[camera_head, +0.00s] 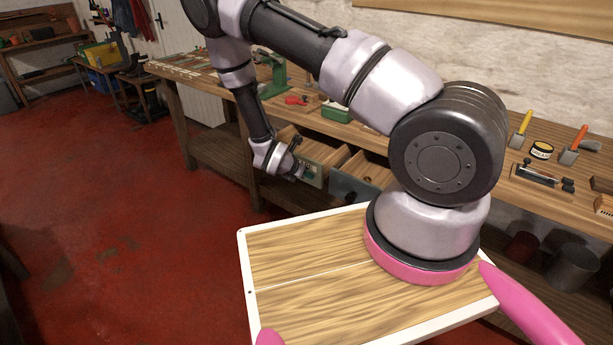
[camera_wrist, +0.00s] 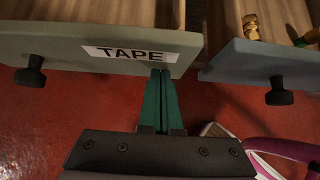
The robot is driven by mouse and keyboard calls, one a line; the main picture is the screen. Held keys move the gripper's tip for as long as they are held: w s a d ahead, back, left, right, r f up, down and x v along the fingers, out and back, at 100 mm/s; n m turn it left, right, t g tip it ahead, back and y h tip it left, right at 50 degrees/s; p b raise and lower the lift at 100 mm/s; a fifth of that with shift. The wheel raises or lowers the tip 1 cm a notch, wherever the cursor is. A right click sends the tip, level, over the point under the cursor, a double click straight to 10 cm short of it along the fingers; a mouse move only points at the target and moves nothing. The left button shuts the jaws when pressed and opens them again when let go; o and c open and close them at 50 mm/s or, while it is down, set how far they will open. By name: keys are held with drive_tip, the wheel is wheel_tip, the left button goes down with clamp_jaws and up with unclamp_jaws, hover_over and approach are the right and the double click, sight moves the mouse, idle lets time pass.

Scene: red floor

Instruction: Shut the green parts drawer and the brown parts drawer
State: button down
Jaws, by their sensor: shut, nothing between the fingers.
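A grey-green drawer (camera_wrist: 60,48) labelled TAPE, with a black knob, stands open in the wrist view. Its front also shows in the head view (camera_head: 312,174). My gripper (camera_wrist: 161,74) is shut and empty, its green fingertips at the lower edge of that front, below the label; I cannot tell whether they touch. In the head view my gripper (camera_head: 302,176) is at the same drawer, partly covering its front. I cannot make out a brown drawer front in either view.
A blue-grey drawer (camera_wrist: 262,66) with brass pieces inside stands open to the right; it also shows in the head view (camera_head: 350,188). The wooden workbench (camera_head: 500,180) holds several tools. Red floor (camera_head: 120,220) is clear at the left.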

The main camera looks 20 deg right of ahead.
sight(340, 148)
drive_tip(key=w+d, duration=0.4)
drive_tip(key=d, duration=0.1)
drive_tip(key=w+d, duration=0.4)
drive_tip(key=d, duration=0.2)
drive_tip(key=w+d, duration=0.4)
drive_tip(key=d, duration=0.2)
drive_tip(key=shift+w, duration=0.15)
